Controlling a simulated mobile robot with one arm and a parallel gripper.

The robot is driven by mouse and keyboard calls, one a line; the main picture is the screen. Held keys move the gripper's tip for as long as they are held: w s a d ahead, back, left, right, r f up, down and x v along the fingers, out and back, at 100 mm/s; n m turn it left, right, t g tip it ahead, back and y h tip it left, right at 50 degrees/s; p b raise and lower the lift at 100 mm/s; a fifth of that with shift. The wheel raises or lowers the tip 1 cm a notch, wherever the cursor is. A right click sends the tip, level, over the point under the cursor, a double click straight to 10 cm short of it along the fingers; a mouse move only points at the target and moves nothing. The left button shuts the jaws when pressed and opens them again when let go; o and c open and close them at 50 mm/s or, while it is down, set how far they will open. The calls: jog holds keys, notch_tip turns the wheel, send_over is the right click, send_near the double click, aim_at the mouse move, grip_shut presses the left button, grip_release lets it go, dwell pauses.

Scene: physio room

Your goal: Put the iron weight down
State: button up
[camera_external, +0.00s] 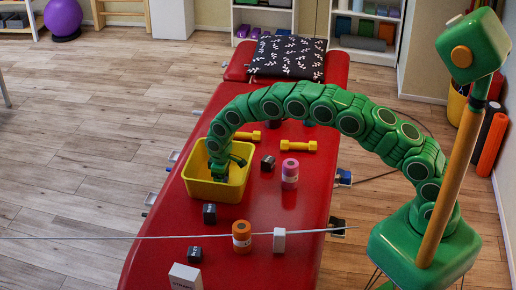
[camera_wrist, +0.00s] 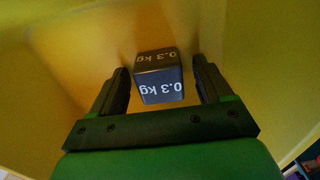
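The iron weight is a dark cube (camera_wrist: 160,78) marked "0.3 kg". In the wrist view it sits inside the yellow bin (camera_wrist: 60,45), between my gripper's two black fingers (camera_wrist: 161,85). A gap shows on each side of the cube, so the fingers are open around it and not pressed on it. In the external view my gripper (camera_external: 236,162) reaches down into the yellow bin (camera_external: 215,192), which stands on the red treatment table (camera_external: 215,270). The cube in the bin cannot be made out there; the bin wall and my gripper hide it.
Other dark cubes (camera_external: 209,213), yellow dumbbells (camera_external: 298,146), a pink roll (camera_external: 290,174) and an orange roll (camera_external: 242,237) stand around the bin. White boxes (camera_external: 185,277) are near the front. A dark patterned pillow (camera_external: 288,57) lies at the far end. Red surface between them is bare.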

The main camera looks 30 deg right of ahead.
jog(key=shift+r, duration=0.15)
notch_tip(320, 180, up, 12)
dwell(0.7)
jog(key=s+d+r+m, duration=0.1)
jog(key=s+d+r, duration=0.2)
jog(key=d+r, duration=0.5)
jog(key=s+d+r+m, duration=0.25)
jog(key=d+r, duration=0.25)
jog(key=d, duration=0.4)
jog(key=s+d+r+m, duration=0.2)
jog(key=s+d+r, duration=0.5)
jog(key=s+d, duration=0.45)
jog(key=s+d+m, duration=0.1)
jog(key=s+d, duration=0.3)
jog(key=s, duration=0.6)
jog(key=s+d+r+m+g, duration=0.1)
jog(key=s+d, duration=0.3)
jog(key=s, duration=0.6)
jog(key=s+d+m, duration=0.1)
jog(key=s+d, duration=0.4)
jog(key=s, duration=0.6)
jog(key=shift+r+g, duration=0.2)
jog(key=shift+g, duration=0.2)
jog(key=shift+m, duration=0.25)
